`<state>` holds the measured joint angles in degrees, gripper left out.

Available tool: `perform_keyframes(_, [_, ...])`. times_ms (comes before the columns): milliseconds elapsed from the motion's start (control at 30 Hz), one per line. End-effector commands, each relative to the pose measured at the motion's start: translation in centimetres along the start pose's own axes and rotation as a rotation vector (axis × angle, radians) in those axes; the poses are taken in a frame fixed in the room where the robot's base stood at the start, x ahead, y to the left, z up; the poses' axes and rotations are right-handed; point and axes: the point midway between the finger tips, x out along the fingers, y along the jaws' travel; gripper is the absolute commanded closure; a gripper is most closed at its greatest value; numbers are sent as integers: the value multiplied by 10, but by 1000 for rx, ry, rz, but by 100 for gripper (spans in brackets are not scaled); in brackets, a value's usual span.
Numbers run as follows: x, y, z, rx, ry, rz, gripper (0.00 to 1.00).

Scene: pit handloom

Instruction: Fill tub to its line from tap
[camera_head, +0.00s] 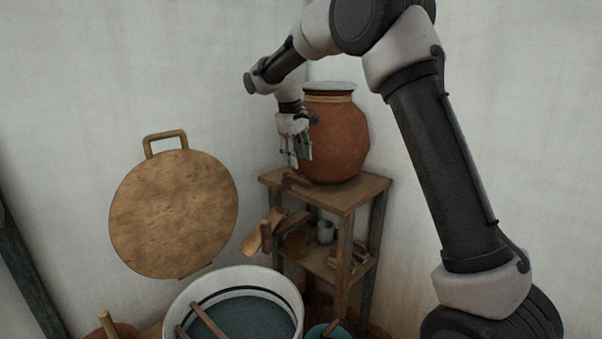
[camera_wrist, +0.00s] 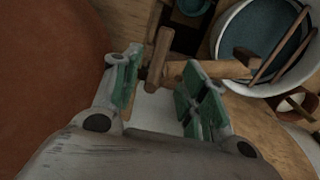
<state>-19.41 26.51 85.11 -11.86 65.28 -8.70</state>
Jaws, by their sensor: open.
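A white tub (camera_head: 174,318) stands at the bottom of the head view, with a dark line around its inner wall and blue liquid below that line. It also shows at the upper right of the wrist view (camera_wrist: 226,25). A round clay pot (camera_head: 342,140) stands on a wooden stand. A wooden piece that looks like its tap (camera_head: 297,183) sticks out low at the front. My gripper (camera_head: 299,162) is open, pointing down beside the pot just above this piece. In the wrist view an upright wooden handle (camera_wrist: 159,52) shows between the open fingertips, seemingly untouched.
Wooden sticks (camera_head: 209,322) lie across the tub. The stand (camera_head: 345,200) holds a grey mug (camera_head: 325,231) and wooden items on its lower shelf. A small teal bowl (camera_head: 318,331) sits right of the tub.

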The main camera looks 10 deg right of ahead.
Motion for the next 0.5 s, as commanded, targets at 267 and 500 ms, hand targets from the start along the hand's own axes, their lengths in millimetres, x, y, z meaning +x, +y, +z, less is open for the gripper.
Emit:
perform_keyframes(267, [39, 0, 5, -20, -17, -1, 57])
perform_keyframes(500, [72, 0, 5, -18, -14, -1, 57])
